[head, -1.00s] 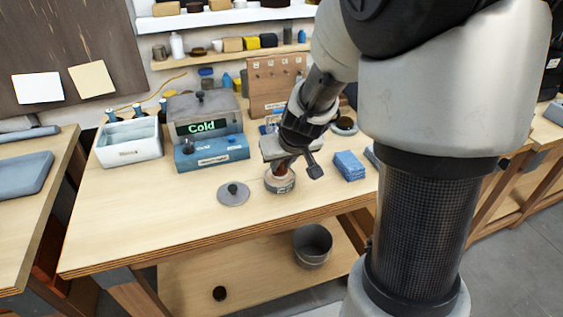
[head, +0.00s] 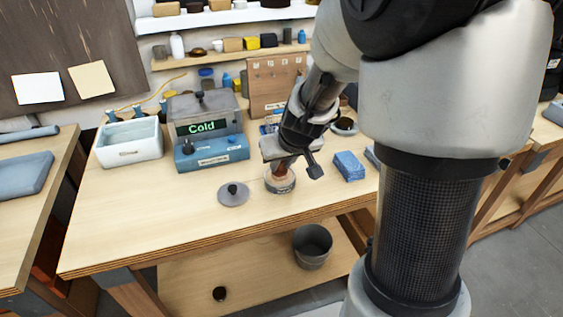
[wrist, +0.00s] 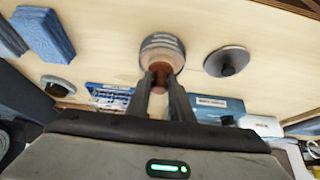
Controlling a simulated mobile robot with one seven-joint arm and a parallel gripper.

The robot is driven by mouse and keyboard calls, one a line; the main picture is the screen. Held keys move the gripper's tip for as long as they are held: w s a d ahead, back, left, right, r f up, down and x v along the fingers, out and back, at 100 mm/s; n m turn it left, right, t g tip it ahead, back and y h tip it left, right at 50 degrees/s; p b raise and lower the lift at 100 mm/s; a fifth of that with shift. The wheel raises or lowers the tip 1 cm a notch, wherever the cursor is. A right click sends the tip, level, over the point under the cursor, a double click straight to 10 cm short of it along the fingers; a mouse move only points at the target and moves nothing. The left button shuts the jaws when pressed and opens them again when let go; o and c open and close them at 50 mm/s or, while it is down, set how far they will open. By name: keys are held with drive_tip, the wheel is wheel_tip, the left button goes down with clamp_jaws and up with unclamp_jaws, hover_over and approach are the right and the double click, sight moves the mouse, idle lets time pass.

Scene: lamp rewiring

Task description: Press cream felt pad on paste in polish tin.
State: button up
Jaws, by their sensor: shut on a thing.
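The polish tin (head: 280,187) is a round, open grey tin with a label, standing near the bench's front edge. It also shows in the wrist view (wrist: 162,42), just beyond my fingertips. My gripper (head: 283,166) points down at the tin's mouth and is shut on a reddish-brown piece, which shows between the fingers in the wrist view (wrist: 159,72). This piece looks like the handle of the felt pad.
A round grey lid with a dark knob (head: 234,193) lies left of the tin. A blue folded cloth (head: 348,166) lies to its right. Behind stand a blue unit reading "Cold" (head: 209,150) and a white tray (head: 130,144). The bench front left is clear.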

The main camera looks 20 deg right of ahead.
wheel_tip(320, 180, up, 6)
drive_tip(key=p, duration=0.4)
drive_tip(key=shift+r+p, duration=0.2)
drive_tip(key=shift+p, duration=0.15)
drive_tip(key=shift+d, duration=0.1)
